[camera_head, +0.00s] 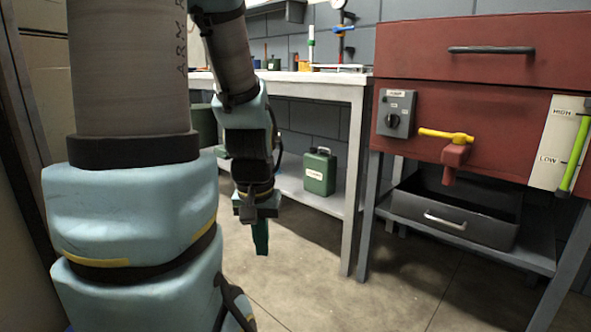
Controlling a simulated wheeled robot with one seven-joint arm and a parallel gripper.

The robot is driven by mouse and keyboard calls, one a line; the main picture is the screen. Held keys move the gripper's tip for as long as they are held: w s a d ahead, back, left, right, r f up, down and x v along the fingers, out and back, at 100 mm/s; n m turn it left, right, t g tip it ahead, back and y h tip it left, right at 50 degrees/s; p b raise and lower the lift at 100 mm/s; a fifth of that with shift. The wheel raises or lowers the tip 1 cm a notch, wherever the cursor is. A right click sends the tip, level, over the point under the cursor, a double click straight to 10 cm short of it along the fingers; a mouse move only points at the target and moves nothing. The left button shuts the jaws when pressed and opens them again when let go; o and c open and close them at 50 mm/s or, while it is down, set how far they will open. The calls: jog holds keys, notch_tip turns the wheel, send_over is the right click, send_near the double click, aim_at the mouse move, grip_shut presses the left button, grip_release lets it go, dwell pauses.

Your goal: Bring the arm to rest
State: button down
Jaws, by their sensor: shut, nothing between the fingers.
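My gripper (261,238) hangs at the end of my arm, left of the middle of the head view. It points down over the concrete floor, in front of the pale workbench. Its teal fingers are together and I see nothing between them. My arm (128,70) fills the left side of the view, with its links folded down toward the gripper. The gripper appears apart from the bench and the red cabinet.
A red cabinet (470,100) on grey legs stands at right, with a yellow-handled valve (447,136) and a dark open drawer (455,214) below. The pale workbench (357,130) holds a green canister (319,172) on its lower shelf. The floor (330,285) in front is clear.

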notch_tip(320, 180, up, 37)
jog(key=p, duration=3.5)
jog(key=shift+f, duration=0.2)
